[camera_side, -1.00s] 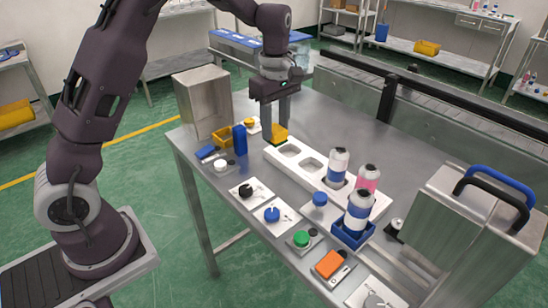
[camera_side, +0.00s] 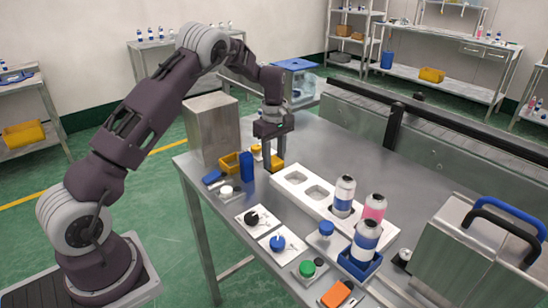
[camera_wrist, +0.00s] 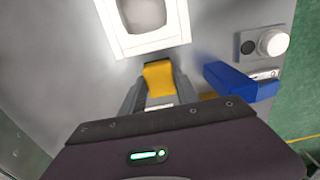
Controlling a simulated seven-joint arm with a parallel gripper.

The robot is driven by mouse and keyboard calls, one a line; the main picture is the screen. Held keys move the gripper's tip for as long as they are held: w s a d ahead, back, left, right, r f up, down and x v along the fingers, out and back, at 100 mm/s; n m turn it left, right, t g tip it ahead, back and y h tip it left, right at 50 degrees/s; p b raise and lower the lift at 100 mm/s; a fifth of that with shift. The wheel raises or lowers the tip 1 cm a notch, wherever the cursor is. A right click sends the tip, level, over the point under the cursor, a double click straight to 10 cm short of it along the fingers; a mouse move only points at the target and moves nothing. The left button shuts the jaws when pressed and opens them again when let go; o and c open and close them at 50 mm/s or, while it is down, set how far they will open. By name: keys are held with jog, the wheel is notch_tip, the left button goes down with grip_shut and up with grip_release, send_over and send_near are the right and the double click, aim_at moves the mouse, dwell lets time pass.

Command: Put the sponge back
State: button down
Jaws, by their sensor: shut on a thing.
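The yellow sponge (camera_side: 278,164) is held between the two fingers of my gripper (camera_side: 277,160), beside the left end of the white tray. In the wrist view the sponge (camera_wrist: 159,78) sits between my fingertips (camera_wrist: 158,88), just below the tray edge. I cannot tell whether it touches the table. A small yellow bin (camera_side: 230,161) stands to the left of my gripper, behind a blue block (camera_side: 246,166). In the wrist view the blue block (camera_wrist: 238,84) is to the right of my fingers, and only a sliver of yellow shows beneath it.
The white tray (camera_side: 291,177) has empty pockets near my gripper and bottles (camera_side: 344,196) farther along. A metal box (camera_side: 212,130) stands behind the bin. Several small stations with knobs (camera_side: 251,217) line the front edge. Bare table lies behind the tray.

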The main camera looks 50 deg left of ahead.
jog(key=c, duration=0.9)
grip_release()
jog(key=shift+f, duration=0.1)
notch_tip(320, 180, up, 12)
jog(key=r, duration=0.1)
notch_tip(320, 180, up, 5)
jog(key=m+t, duration=0.1)
jog(key=m, duration=0.1)
send_over(274, 160)
jog(key=s+d, duration=0.3)
jog(key=s+d+r+m+t, duration=0.2)
jog(key=s+d+r+m, duration=0.4)
jog(key=s, duration=0.4)
jog(key=s+d+f+m+t, duration=0.1)
jog(key=s+d+m, duration=0.3)
jog(key=s, duration=0.6)
jog(key=s+d+f+m+t, duration=0.1)
jog(key=s+d+m, duration=0.4)
jog(key=s, duration=0.6)
jog(key=shift+f+m+t, duration=0.3)
jog(key=shift+f+m, duration=0.15)
jog(key=shift+m, duration=0.05)
